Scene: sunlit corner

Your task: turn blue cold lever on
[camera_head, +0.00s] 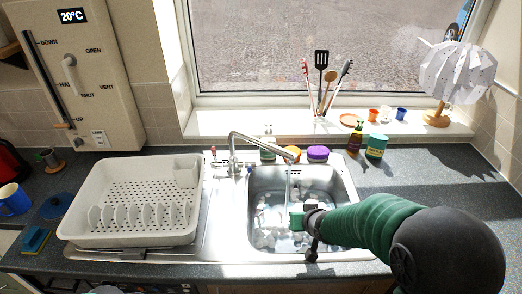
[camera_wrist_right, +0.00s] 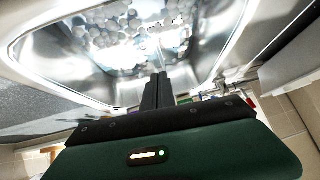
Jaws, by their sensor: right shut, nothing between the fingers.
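The chrome tap (camera_head: 234,152) stands behind the sink, its spout reaching right over the basin. A small blue-marked lever (camera_head: 250,168) sits at the tap's right side and a red-marked one (camera_head: 214,151) at its left. The blue lever's exact angle is too small to tell. My right gripper (camera_head: 298,221) is over the basin, in front of and to the right of the blue lever, apart from it. In the right wrist view its dark fingers (camera_wrist_right: 157,92) are together and empty. A red piece of the tap area (camera_wrist_right: 252,103) shows there too. My left gripper is not in view.
The sink basin (camera_head: 342,185) holds water and several pale pieces. A white dish rack (camera_head: 80,232) fills the drainer at left. Sponges or scrubbers, including a purple one (camera_head: 318,153), a bottle (camera_head: 354,144) and a green tin (camera_head: 376,147) stand behind the sink.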

